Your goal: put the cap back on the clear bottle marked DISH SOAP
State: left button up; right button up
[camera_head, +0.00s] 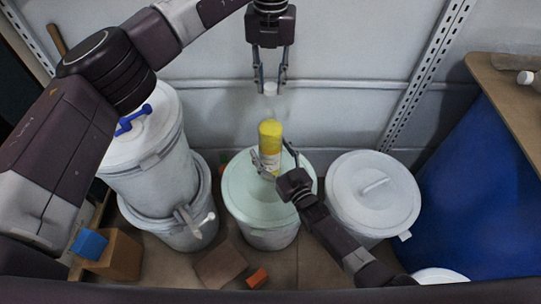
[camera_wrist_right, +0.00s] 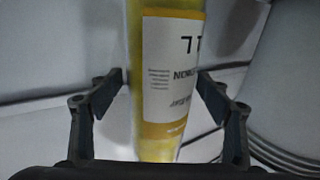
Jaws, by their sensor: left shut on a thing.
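A clear bottle with yellow contents and a white label (camera_head: 270,136) stands at the green-lidded drum in the middle; it fills the centre of the right wrist view (camera_wrist_right: 170,90), where the label is only partly readable. My left gripper (camera_head: 270,84) points down above and behind the bottle, shut on a small white cap (camera_head: 270,89), apart from the bottle. The bottle's mouth is hard to make out.
The bottle's drum has a pale green lid (camera_head: 238,190). A white lidded drum (camera_head: 395,200) stands to its right, stacked white drums (camera_head: 150,175) to its left. A brown box (camera_head: 221,264) and an orange block (camera_head: 257,278) lie in front. A wall is behind.

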jog(key=c, duration=1.6)
pick_arm(q)
jog(key=shift+f, duration=2.5)
jog(key=shift+f, duration=0.9)
jog(key=shift+f, duration=0.5)
